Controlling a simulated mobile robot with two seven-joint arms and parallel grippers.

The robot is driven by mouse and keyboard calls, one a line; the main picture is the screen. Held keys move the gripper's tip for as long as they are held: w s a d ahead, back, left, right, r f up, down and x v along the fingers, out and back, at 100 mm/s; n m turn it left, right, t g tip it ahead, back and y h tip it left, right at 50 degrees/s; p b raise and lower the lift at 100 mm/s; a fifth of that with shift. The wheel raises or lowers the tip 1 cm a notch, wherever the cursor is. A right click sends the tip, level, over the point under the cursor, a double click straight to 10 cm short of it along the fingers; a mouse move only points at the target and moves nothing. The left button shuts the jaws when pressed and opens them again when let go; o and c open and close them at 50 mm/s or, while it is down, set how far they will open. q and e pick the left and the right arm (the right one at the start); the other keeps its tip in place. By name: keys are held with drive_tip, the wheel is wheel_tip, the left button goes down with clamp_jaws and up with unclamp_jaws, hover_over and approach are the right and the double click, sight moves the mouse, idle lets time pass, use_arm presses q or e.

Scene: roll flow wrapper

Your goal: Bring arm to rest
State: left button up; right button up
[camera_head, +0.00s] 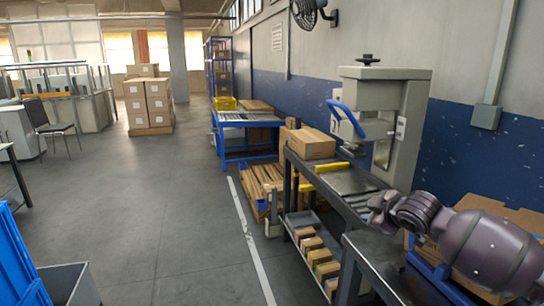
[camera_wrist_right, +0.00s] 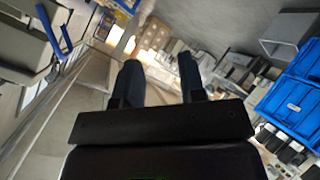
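My right arm (camera_head: 475,240) reaches in from the right edge of the head view. Its right gripper (camera_head: 378,210) is in front of the grey machine's lower end, above the metal bench. In the right wrist view the two dark fingers of the right gripper (camera_wrist_right: 158,78) stand well apart with nothing between them, so it is open and empty. The wrist view is strongly tilted. My left arm and left gripper are not in view.
A beige machine (camera_head: 412,120) with a blue handle (camera_head: 346,118) stands on a dark metal bench (camera_head: 385,262). A cardboard box (camera_head: 311,143) is behind it. Blue crates (camera_head: 14,262) are at lower left. An open carton (camera_head: 500,212) is at right.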

drive_tip(key=s+a+f+m+t+y, duration=0.1)
drive_tip(key=s+a+f+m, duration=0.1)
drive_tip(key=s+a+f, duration=0.4)
drive_tip(key=s+a+f+m+t+y, duration=0.15)
drive_tip(key=s+f, duration=0.25)
drive_tip(key=s, duration=0.4)
drive_tip(key=s+d+f+m+g+h, duration=0.1)
drive_tip(key=s+d+f+m, duration=0.1)
drive_tip(key=s+f, duration=0.4)
drive_tip(key=s+d+f+m+g+h+p, duration=0.1)
drive_tip(key=s+f, duration=0.4)
drive_tip(key=s, duration=0.9)
drive_tip(key=s+d+f+m+g+h+p, duration=0.1)
drive_tip(key=s+d+f+m+h, duration=0.2)
drive_tip(key=s, duration=0.8)
wheel_tip(320, 180, down, 4)
drive_tip(key=shift+d+r+m, duration=0.2)
drive_tip(key=shift+d+m, duration=0.85)
drive_tip(key=shift+d, duration=0.1)
drive_tip(key=shift+h, duration=0.25)
drive_tip(key=shift+c, duration=0.3)
